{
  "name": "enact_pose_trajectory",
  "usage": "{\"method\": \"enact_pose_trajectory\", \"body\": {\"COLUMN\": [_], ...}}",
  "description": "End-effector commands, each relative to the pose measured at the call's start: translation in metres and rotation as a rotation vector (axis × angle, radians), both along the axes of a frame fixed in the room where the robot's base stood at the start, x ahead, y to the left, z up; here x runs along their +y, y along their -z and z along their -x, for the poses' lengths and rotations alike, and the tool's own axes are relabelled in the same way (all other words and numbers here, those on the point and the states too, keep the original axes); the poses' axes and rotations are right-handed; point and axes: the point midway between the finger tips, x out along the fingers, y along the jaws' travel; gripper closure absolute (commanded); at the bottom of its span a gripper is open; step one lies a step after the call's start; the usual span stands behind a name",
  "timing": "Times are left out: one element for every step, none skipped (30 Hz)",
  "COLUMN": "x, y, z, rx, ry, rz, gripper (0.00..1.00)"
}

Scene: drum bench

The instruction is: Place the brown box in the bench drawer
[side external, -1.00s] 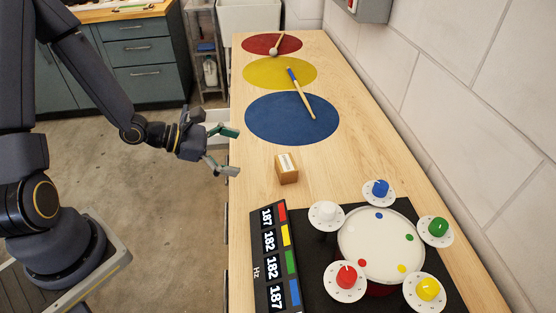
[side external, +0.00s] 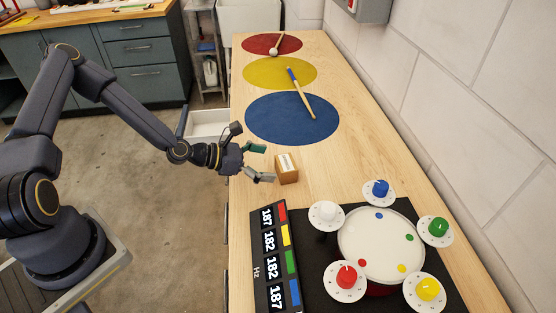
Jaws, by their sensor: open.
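The small brown box (side external: 288,176) sits upright on the wooden bench, in front of the blue disc and near the bench's left edge. It has a pale label on top. My gripper (side external: 264,164) is open, just left of the box, with its fingers pointing right toward it. Nothing is between the fingers, and I cannot tell whether a fingertip touches the box. The bench drawer (side external: 209,124) is pulled out on the bench's left side, beside the blue disc. Its white inside shows partly and looks empty. My arm hides part of it.
The bench (side external: 350,150) bears blue (side external: 280,122), yellow (side external: 270,73) and red (side external: 262,42) discs, with mallets on them. A drum (side external: 375,240) ringed by coloured knobs and a Hz display (side external: 274,262) stand at the front. A white wall (side external: 480,110) bounds the right side.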

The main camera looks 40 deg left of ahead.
Motion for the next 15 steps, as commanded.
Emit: {"method": "enact_pose_trajectory", "body": {"x": [-0.002,-0.003,-0.004,-0.006,-0.009,-0.012,-0.015,-0.019,-0.023,-0.025,-0.027,-0.030,-0.031,-0.032,-0.033], "y": [0.001,0.002,0.003,0.004,0.005,0.007,0.009,0.011,0.014,0.015,0.017,0.019,0.020,0.021,0.022], "z": [-0.002,-0.003,-0.005,-0.007,-0.009,-0.013,-0.016,-0.020,-0.024,-0.028,-0.031,-0.035,-0.037,-0.038,-0.040], "rx": [-0.001,-0.001,0.000,0.000,0.000,-0.001,-0.002,-0.002,-0.001,-0.002,-0.001,-0.001,-0.001,-0.001,-0.001], "ry": [0.000,0.000,0.000,0.003,0.003,0.003,0.004,0.003,0.004,0.003,0.003,0.002,0.002,0.001,-0.001], "rz": [-0.001,-0.001,-0.001,-0.001,-0.001,-0.002,-0.002,-0.002,-0.003,-0.002,-0.002,-0.001,-0.001,-0.001,-0.001], "gripper": [0.00,0.00,0.00,0.00,0.00,0.00,0.00,0.00,0.00,0.00,0.00,0.00,0.00,0.00,0.00]}}
